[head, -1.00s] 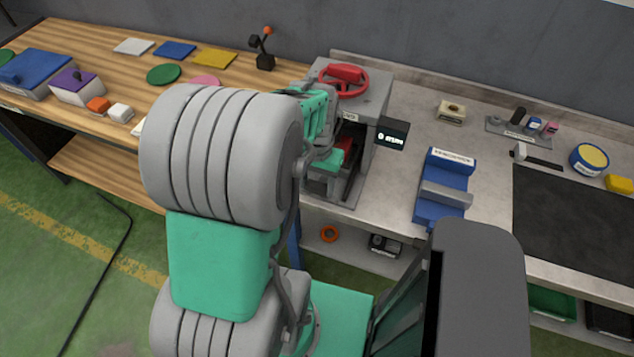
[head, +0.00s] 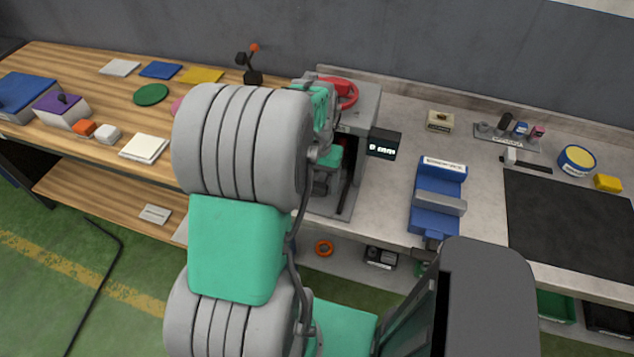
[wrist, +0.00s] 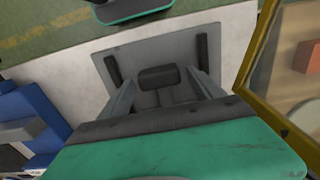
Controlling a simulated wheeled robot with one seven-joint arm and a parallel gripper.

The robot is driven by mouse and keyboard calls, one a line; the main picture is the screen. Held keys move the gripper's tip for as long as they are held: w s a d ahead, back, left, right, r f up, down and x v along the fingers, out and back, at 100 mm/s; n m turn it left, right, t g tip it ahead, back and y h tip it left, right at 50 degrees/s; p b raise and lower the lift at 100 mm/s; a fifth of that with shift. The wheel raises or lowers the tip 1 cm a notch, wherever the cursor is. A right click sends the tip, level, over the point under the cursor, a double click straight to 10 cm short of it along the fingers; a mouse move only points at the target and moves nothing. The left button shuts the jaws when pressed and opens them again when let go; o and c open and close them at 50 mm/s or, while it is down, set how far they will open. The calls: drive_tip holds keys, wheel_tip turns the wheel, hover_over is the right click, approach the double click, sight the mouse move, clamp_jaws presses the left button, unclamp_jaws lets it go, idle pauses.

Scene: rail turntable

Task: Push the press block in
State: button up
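The press is a grey housing (head: 364,108) with a red handwheel (head: 343,94) on top and a dark display (head: 383,147) that appears to read 0 mm. In the wrist view a dark rounded block (wrist: 158,77), which looks like the press block, sits over the press's grey base plate (wrist: 146,51). My gripper (wrist: 162,85) points down at the plate; its two grey fingers look apart, one on each side of the block. I cannot tell whether they touch it. In the head view my arm hides most of the press opening and the fingers.
A blue fixture (head: 437,190) stands on the bench right of the press. A black mat (head: 570,220) lies further right. A wooden table (head: 60,62) with coloured pads and boxes adjoins at left. A dark lever with an orange knob (head: 253,48) stands behind my arm.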

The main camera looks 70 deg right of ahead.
wheel_tip(320, 180, up, 8)
drive_tip(key=shift+f+b, duration=0.1)
drive_tip(key=shift+b, duration=0.5)
